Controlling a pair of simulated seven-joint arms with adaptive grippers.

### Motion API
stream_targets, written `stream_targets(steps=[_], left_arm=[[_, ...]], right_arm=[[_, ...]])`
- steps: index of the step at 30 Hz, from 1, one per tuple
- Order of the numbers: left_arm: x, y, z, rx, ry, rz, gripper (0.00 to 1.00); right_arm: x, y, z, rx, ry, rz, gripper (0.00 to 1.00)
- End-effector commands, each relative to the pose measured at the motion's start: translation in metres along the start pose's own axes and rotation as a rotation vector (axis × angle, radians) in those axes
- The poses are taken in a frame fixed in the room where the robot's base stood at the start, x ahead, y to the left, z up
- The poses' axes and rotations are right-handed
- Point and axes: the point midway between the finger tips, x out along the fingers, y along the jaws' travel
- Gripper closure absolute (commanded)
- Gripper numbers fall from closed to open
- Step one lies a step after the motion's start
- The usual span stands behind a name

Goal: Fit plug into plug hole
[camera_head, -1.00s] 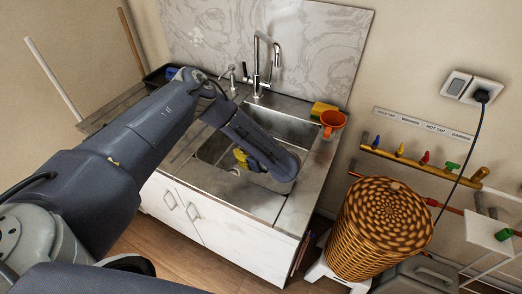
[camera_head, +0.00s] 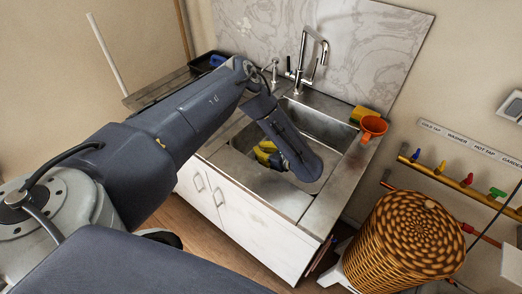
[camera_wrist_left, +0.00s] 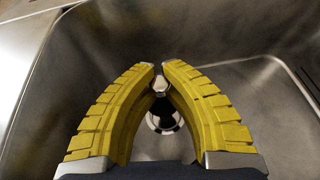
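My left gripper (camera_head: 265,151) reaches down into the steel sink basin (camera_head: 325,126), its yellow fingers partly hidden behind my arm. In the left wrist view the fingertips (camera_wrist_left: 161,68) nearly meet around a small shiny metal knob, which looks like the top of the plug (camera_wrist_left: 160,84). A round chrome and dark shape, seemingly the plug hole (camera_wrist_left: 165,118), shows below the knob between the fingers. I cannot tell how far the plug is from the hole or whether they touch. My right gripper is not in view.
A tall faucet (camera_head: 301,62) stands behind the basin. An orange funnel (camera_head: 373,126) and a yellow item (camera_head: 358,114) sit at the right rim. A wicker basket (camera_head: 405,245) stands right of the cabinet. The basin floor around the gripper is mostly clear.

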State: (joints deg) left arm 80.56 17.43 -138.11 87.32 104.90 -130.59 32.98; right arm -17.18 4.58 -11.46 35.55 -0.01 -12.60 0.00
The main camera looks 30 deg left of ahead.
Motion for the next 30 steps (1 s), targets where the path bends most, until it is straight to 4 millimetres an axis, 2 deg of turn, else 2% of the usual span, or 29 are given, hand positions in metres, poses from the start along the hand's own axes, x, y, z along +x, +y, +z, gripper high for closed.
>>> stream_targets(steps=[18,30], left_arm=[[0.015,0.000,-0.035,0.002,0.002,0.000,1.00],[0.019,0.000,-0.045,0.002,0.002,0.000,1.00]], right_arm=[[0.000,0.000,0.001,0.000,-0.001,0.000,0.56],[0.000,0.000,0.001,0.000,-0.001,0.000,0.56]])
